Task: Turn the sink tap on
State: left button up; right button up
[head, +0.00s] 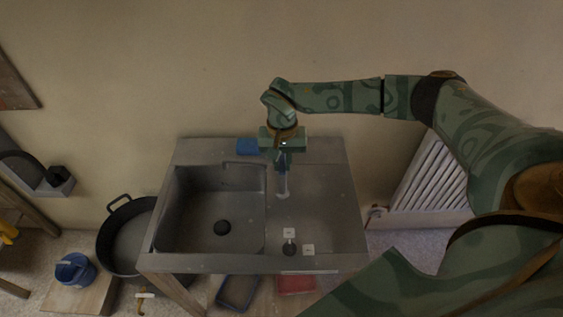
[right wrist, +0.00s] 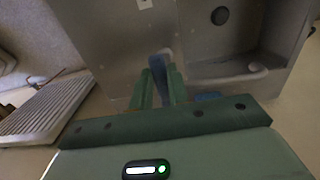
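The sink (head: 186,262) has a basin on the left and a flat drainboard on the right. My right gripper (head: 283,165) reaches down over the back of the sink, right of the basin. In the right wrist view, a blue-grey lever-like part of the tap (right wrist: 161,68) lies between my right gripper's fingers (right wrist: 162,78). The fingers look closed against both its sides. The tap spout (right wrist: 245,75) curves out over the basin, and it also shows in the head view (head: 240,163). I see no water. My left gripper is out of view.
A blue block (head: 248,146) sits at the sink's back edge, left of my right gripper. Small items (head: 290,248) lie on the front drainboard. A white radiator (head: 432,178) stands right. A dark pot (head: 125,238) and blue bucket (head: 75,269) are left.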

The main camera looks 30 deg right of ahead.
jog(key=d+n+p, duration=0.1)
jog(key=n, duration=0.1)
jog(key=d+n+p, duration=0.1)
jog(key=d+n, duration=0.1)
jog(key=n, duration=0.1)
jog(key=d+n+p, duration=0.1)
jog(key=n, duration=0.2)
jog(key=shift+s+d+p, duration=0.2)
jog(key=shift+s+p, duration=0.1)
jog(key=shift+p, duration=0.1)
jog(key=o, duration=0.8)
jog(key=shift+r, duration=0.1)
notch_tip(320, 180, up, 12)
jog(key=p, duration=1.1)
jog(key=shift+s+p, duration=0.15)
jog(key=shift+p, duration=0.15)
